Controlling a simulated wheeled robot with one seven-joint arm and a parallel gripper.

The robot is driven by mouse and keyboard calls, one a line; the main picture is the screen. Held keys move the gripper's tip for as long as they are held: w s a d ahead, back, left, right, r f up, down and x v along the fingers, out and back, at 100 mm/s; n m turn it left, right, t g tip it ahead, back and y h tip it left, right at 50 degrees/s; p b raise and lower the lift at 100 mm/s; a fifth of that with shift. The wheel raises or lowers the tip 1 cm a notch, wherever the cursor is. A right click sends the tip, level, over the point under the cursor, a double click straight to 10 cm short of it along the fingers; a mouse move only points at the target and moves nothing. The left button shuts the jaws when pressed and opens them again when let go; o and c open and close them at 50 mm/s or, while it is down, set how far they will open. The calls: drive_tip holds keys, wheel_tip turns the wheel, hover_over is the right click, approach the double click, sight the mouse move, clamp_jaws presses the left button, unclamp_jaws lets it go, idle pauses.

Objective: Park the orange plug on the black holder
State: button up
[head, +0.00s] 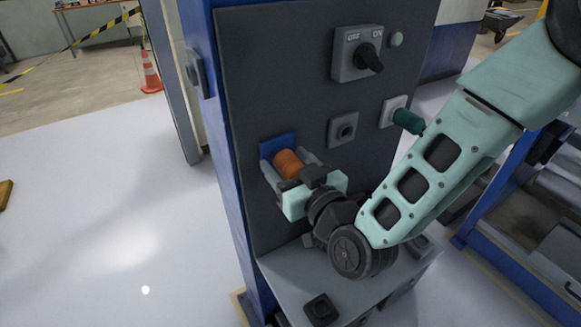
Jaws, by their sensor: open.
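The orange plug (288,163) sits at the blue socket plate (279,144) on the dark panel and sticks out towards my gripper. My gripper (287,158) is open, with one finger on each side of the plug. I cannot tell whether either finger touches it. The gripper's body hides the plug's near end. A black square holder (321,309) lies low on the grey shelf below the panel. It looks empty.
A teal plug (407,121) sticks out from a pale socket on the right, close to my forearm. A grey socket (343,129), a rotary switch (358,54) and a green lamp (397,39) are on the panel. The shelf (290,278) has bare room near the holder.

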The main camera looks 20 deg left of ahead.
drive_tip(key=c, duration=1.3)
drive_tip(key=shift+s+d, duration=0.1)
drive_tip(key=shift+s, duration=0.05)
drive_tip(key=shift+b+v, duration=0.7)
drive_tip(key=shift+v, duration=2.15)
